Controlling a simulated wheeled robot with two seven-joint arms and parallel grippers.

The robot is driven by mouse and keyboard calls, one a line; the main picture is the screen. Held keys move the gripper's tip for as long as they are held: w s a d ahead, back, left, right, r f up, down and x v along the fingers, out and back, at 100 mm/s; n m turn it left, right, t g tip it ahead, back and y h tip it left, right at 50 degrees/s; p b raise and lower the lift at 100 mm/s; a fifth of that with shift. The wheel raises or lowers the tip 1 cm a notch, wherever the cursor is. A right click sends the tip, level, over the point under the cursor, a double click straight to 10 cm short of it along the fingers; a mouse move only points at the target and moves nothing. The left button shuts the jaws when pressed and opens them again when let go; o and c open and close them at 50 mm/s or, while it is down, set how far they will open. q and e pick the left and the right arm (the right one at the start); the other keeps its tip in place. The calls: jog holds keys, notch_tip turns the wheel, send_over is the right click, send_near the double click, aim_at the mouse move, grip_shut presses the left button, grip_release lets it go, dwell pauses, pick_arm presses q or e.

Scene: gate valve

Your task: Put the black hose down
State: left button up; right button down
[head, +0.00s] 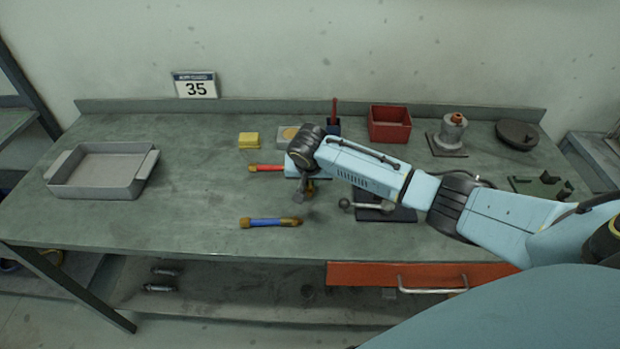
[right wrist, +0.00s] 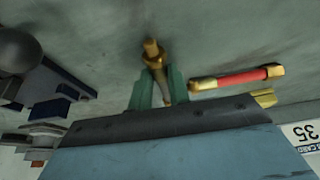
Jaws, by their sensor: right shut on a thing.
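My right gripper (head: 303,193) is over the middle of the workbench, and its green fingers (right wrist: 158,90) are shut on the hose. A brass end of the black hose (right wrist: 152,52) sticks out past the fingers in the right wrist view. Its dark middle is mostly hidden by the fingers and wrist. I cannot tell for sure whether the hose touches the bench. My left gripper is not in view.
A red hose (head: 268,168) lies behind my gripper and a blue hose (head: 270,223) in front. A grey tray (head: 100,192) is at the left. A dark fixture with a lever (head: 400,213) is right of my gripper. Bench between tray and hoses is clear.

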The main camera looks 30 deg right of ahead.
jog(key=c, duration=1.3)
grip_release()
jog(key=shift+f, duration=0.1)
